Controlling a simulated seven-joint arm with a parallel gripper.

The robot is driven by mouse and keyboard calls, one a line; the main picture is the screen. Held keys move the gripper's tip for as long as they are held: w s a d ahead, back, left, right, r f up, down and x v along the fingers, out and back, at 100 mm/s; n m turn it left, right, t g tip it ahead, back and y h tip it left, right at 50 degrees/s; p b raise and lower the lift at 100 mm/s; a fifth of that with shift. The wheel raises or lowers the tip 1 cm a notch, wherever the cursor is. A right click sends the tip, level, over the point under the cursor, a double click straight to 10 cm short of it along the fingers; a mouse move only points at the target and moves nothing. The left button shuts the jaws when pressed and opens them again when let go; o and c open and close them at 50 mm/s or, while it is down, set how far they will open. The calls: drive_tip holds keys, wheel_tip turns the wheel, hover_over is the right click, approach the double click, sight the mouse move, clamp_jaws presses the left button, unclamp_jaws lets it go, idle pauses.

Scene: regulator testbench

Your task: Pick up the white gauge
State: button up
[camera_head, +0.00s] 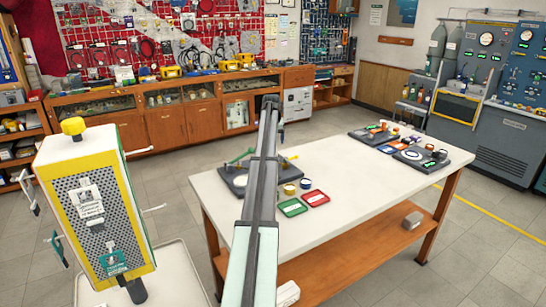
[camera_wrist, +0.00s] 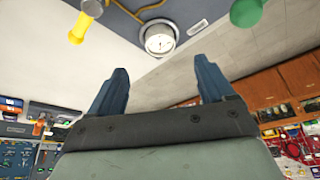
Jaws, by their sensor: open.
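The white gauge (camera_wrist: 160,38) shows in the wrist view as a round white dial with a metal rim. It is at the top middle, by the edge of a dark mat (camera_wrist: 112,12). My gripper (camera_wrist: 161,76) is open, its two dark blue fingers spread apart with nothing between them. In the picture, the gauge lies above the gap between the fingertips, apart from both. In the head view, my arm crosses the table and hides part of the dark mat there.
In the wrist view, a green-headed item (camera_wrist: 246,12) and a yellow item (camera_wrist: 85,22) flank the gauge. In the head view, green (camera_head: 293,207) and red (camera_head: 315,198) trays lie on the white table (camera_head: 345,180). More mats with parts are farther right. A yellow-sided testing unit (camera_head: 96,205) stands left.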

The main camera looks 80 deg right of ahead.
drive_tip(key=x, duration=0.9)
drive_tip(key=shift+w+d+f, duration=0.1)
drive_tip(key=shift+d, duration=0.1)
drive_tip(key=c, duration=1.2)
wheel_tip(320, 180, up, 28)
drive_tip(key=shift+r, duration=0.1)
idle(1.0)
